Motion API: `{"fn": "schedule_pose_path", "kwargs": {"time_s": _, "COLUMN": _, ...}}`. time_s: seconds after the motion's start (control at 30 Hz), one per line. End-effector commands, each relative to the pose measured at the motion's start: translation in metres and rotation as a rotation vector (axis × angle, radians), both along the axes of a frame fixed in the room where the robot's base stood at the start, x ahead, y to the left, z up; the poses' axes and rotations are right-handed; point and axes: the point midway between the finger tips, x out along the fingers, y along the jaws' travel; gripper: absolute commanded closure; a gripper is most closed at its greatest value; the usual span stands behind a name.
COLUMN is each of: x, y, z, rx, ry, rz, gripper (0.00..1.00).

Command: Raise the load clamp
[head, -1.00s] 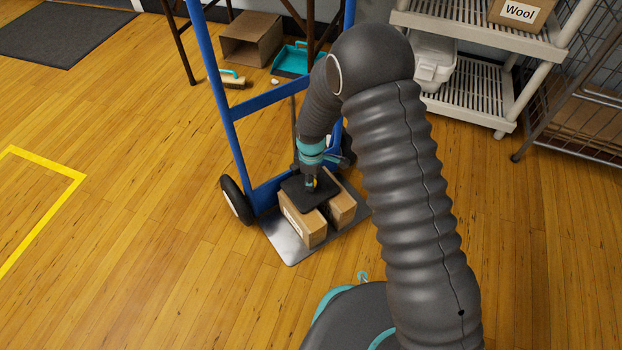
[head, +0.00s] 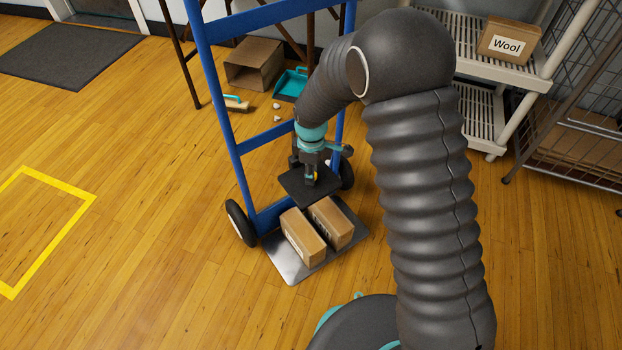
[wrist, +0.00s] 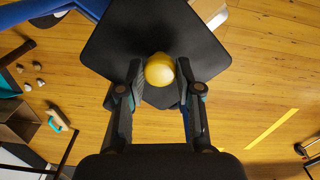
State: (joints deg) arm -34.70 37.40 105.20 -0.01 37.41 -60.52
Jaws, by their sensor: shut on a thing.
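The load clamp is a black plate (head: 296,190) with a yellow knob (wrist: 160,68) on top. It stands on the blue hand truck (head: 227,125), above two cardboard boxes (head: 303,238) (head: 332,222), with a visible gap between plate and box tops. My gripper (head: 311,178) is over the plate and shut on the knob. In the wrist view the knob lies between the fingertips (wrist: 160,78), and the plate (wrist: 120,38) spreads beyond them. The boxes sit side by side on the truck's metal toe plate (head: 290,273). My arm hides part of the truck's right side.
A shelf rack (head: 515,72) with a box labelled Wool (head: 508,42) stands at the back right, beside a wire cart (head: 575,120). An open carton (head: 253,63), a teal dustpan (head: 290,84) and a brush (head: 236,104) lie behind the truck.

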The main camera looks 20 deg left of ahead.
Motion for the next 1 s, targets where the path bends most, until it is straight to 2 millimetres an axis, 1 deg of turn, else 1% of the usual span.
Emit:
{"fn": "schedule_pose_path", "kwargs": {"time_s": 0.03, "x": 0.0, "y": 0.0, "z": 0.012, "rx": 0.001, "ry": -0.002, "rz": 0.0, "gripper": 1.0}}
{"fn": "schedule_pose_path", "kwargs": {"time_s": 0.2, "x": 0.0, "y": 0.0, "z": 0.026, "rx": 0.0, "ry": -0.001, "rz": 0.0, "gripper": 1.0}}
{"fn": "schedule_pose_path", "kwargs": {"time_s": 0.63, "x": 0.001, "y": 0.002, "z": 0.031, "rx": 0.003, "ry": -0.005, "rz": 0.0, "gripper": 1.0}}
{"fn": "schedule_pose_path", "kwargs": {"time_s": 0.67, "x": 0.001, "y": 0.002, "z": 0.031, "rx": 0.004, "ry": -0.005, "rz": 0.0, "gripper": 0.58}}
{"fn": "schedule_pose_path", "kwargs": {"time_s": 0.7, "x": 0.002, "y": 0.002, "z": 0.031, "rx": 0.005, "ry": -0.006, "rz": 0.0, "gripper": 0.48}}
{"fn": "schedule_pose_path", "kwargs": {"time_s": 0.73, "x": 0.002, "y": 0.002, "z": 0.031, "rx": 0.005, "ry": -0.006, "rz": 0.0, "gripper": 0.41}}
{"fn": "schedule_pose_path", "kwargs": {"time_s": 1.0, "x": 0.001, "y": 0.001, "z": 0.029, "rx": 0.001, "ry": -0.002, "rz": 0.0, "gripper": 0.41}}
